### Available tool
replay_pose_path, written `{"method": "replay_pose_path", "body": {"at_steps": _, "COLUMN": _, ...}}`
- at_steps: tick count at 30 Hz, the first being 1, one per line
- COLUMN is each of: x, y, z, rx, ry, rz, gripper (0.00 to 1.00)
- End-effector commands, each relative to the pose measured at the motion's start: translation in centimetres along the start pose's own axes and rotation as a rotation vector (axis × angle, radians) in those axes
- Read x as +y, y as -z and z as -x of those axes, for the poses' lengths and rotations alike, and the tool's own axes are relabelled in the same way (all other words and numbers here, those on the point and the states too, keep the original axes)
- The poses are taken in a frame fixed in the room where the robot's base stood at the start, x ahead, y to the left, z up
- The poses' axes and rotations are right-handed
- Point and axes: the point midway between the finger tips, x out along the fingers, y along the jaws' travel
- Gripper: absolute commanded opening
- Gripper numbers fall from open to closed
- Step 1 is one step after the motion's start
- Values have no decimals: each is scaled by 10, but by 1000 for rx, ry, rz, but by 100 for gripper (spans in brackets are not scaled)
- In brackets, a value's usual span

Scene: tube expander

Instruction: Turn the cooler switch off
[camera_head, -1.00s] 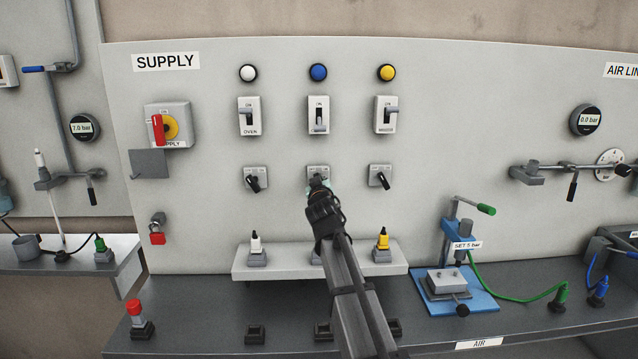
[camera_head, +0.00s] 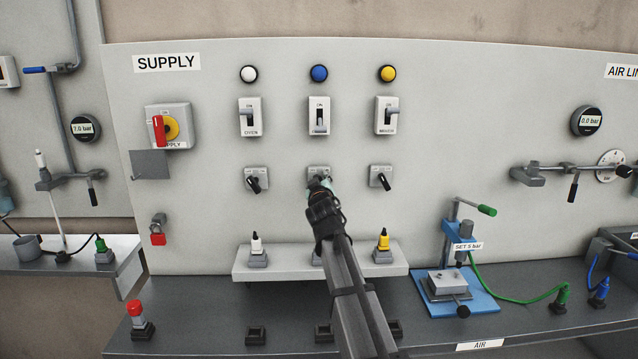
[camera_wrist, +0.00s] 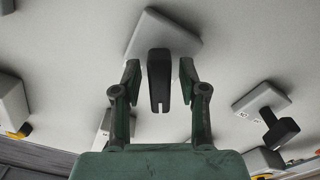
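The middle rotary switch (camera_head: 319,171) is on the grey panel, under the blue lamp and the middle lever switch. My gripper (camera_head: 320,183) is in front of it and hides most of its knob in the head view. In the wrist view, the black knob (camera_wrist: 158,78) stands between the two fingers of my gripper (camera_wrist: 159,82). A gap shows on each side, so the fingers are open around it. The middle lever switch (camera_head: 319,116) has its lever down. Its label is not readable, so I cannot tell which control is marked cooler.
Similar rotary switches stand left (camera_head: 256,179) and right (camera_head: 380,178), with free panel between. Above are the oven lever switch (camera_head: 250,117), right lever switch (camera_head: 387,115) and blue lamp (camera_head: 319,73). A shelf (camera_head: 290,271) with plugs juts out below.

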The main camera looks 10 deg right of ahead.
Motion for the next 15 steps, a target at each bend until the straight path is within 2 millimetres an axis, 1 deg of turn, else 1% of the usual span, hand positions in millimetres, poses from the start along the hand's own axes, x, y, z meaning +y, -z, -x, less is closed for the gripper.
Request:
{"method": "replay_pose_path", "body": {"at_steps": 9, "x": 0, "y": -1, "z": 2, "rx": -1, "ry": 0, "rz": -2, "gripper": 44}}
{"method": "replay_pose_path", "body": {"at_steps": 11, "x": 0, "y": -1, "z": 5, "rx": -1, "ry": 0, "rz": -3, "gripper": 44}}
{"method": "replay_pose_path", "body": {"at_steps": 15, "x": 0, "y": -1, "z": 18, "rx": -1, "ry": 1, "rz": -3, "gripper": 44}}
